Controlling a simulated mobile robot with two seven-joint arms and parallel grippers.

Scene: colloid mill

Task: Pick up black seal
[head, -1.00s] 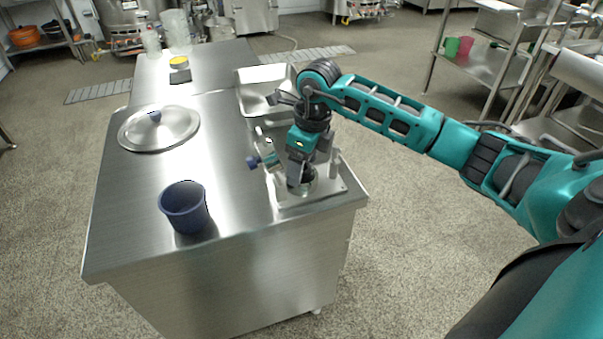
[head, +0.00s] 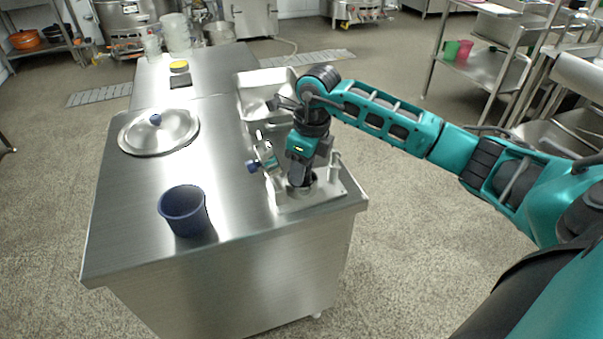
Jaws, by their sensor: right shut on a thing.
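My right gripper (head: 301,184) points down over the metal mill (head: 322,186) near the right corner of the steel table. Its fingers are shut at the mill's round opening. The black seal is not clearly visible; the fingers and the mill hide what lies between them, and dark gripper parts blend with it. My left gripper is not in view.
A blue cup (head: 184,211) stands at the front of the steel table (head: 130,235). A round metal lid (head: 159,132) with a blue knob lies at the left. A steel tray (head: 264,92) sits behind the mill.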

